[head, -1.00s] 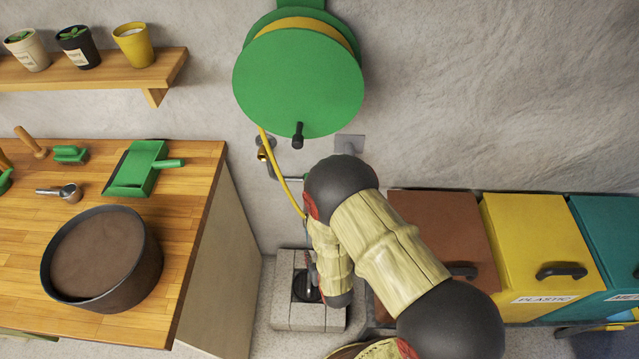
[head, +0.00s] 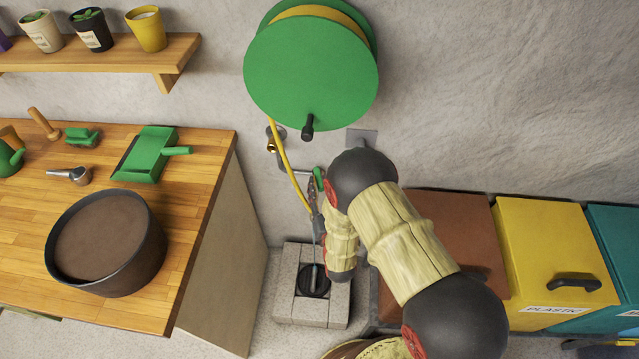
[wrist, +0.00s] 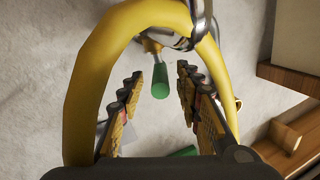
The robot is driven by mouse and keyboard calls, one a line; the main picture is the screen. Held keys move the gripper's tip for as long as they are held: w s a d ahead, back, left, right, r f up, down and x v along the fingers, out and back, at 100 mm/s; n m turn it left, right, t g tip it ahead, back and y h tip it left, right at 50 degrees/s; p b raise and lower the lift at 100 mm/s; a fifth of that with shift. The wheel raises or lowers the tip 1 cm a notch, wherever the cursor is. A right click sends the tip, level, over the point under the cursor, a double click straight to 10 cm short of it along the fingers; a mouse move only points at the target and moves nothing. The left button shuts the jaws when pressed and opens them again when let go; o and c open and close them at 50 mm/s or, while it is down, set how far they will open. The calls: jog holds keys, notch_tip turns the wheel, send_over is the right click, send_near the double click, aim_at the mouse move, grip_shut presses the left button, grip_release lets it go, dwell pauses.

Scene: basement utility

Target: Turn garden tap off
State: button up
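The garden tap (head: 296,171) is on the wall below the green hose reel (head: 311,75). Its green handle (head: 319,178) shows beside my arm. In the wrist view, the tap's metal body (wrist: 172,40) is at the top, and the green handle (wrist: 160,80) points down between my fingers, with visible gaps on both sides. My gripper (wrist: 158,83) is open and empty. In the head view my gripper (head: 314,192) is at the tap, partly hidden by my arm. A thin pale streak, perhaps water, runs down towards the drain (head: 313,281).
A yellow hose (head: 287,170) hangs beside the tap and a yellow band (wrist: 88,85) arches across the wrist view. A wooden workbench (head: 205,205) stands left, with a dark pot (head: 107,250). Brown (head: 450,235) and yellow (head: 550,245) bins stand right.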

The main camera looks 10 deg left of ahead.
jog(key=shift+x, duration=1.1)
jog(key=shift+c, duration=1.1)
grip_shut()
